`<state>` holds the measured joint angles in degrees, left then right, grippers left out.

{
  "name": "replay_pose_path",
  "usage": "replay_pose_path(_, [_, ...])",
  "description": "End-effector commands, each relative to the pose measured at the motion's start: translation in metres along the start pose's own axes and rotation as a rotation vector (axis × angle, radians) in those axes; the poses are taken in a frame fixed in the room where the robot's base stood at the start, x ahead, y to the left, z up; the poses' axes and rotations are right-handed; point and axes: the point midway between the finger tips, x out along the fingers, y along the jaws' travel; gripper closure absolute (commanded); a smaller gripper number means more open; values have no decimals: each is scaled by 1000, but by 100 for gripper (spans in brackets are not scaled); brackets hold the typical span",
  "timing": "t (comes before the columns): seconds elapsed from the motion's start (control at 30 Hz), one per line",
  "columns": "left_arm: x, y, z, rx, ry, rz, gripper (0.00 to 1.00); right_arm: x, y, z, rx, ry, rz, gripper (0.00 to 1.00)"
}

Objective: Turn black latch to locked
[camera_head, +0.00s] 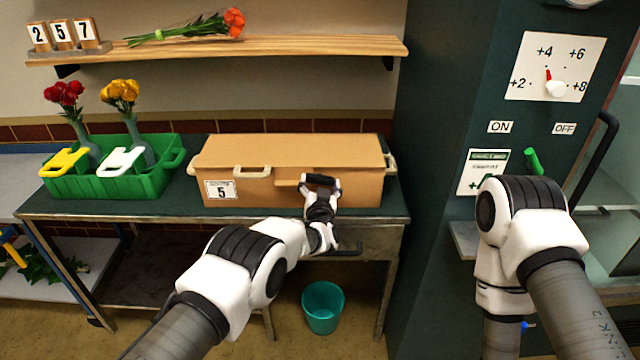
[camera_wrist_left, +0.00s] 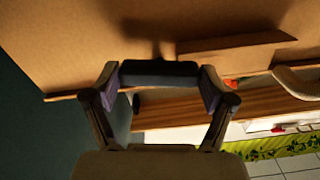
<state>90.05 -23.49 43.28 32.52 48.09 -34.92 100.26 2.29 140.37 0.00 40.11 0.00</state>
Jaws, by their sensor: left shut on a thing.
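The black latch (camera_head: 322,180) is on the front face of a cardboard-brown box (camera_head: 285,145), towards its right half. My left gripper (camera_head: 320,190) is at that front face with its fingers around the latch. In the left wrist view the latch (camera_wrist_left: 160,70) is a dark bar lying across between the two fingertips (camera_wrist_left: 160,88), which touch its ends. It runs roughly level in the head view. No mark for locked or unlocked can be read. My right arm is at the right; its gripper is hidden behind it.
A green crate (camera_head: 110,185) with two vases of flowers stands left of the box on the table. A shelf (camera_head: 260,46) runs above. A dark cabinet (camera_head: 450,90) with a dial (camera_head: 555,85) stands right. A teal bin (camera_head: 323,306) is on the floor.

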Motion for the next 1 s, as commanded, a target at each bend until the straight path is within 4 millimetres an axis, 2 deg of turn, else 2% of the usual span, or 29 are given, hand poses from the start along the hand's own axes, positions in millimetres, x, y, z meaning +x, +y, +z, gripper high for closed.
replay_pose_path(0.3, [0, 0, 0, -123, 0, 1, 52, 0, 0, 0, 0, 0, 0, 0])
replay_pose_path(0.77, [0, 0, 0, -140, 0, 1, 52, 0, 0, 0, 0, 0, 0, 0])
replay_pose_path(0.8, [0, 0, 0, -140, 0, 1, 7, 0, 0, 0, 0, 0, 0, 0])
replay_pose_path(0.83, [0, 0, 0, -140, 0, 1, 0, 0, 0, 0, 0, 0, 0, 0])
replay_pose_path(1.0, [0, 0, 0, -140, 0, 1, 0, 0, 0, 0, 0, 0, 0, 0])
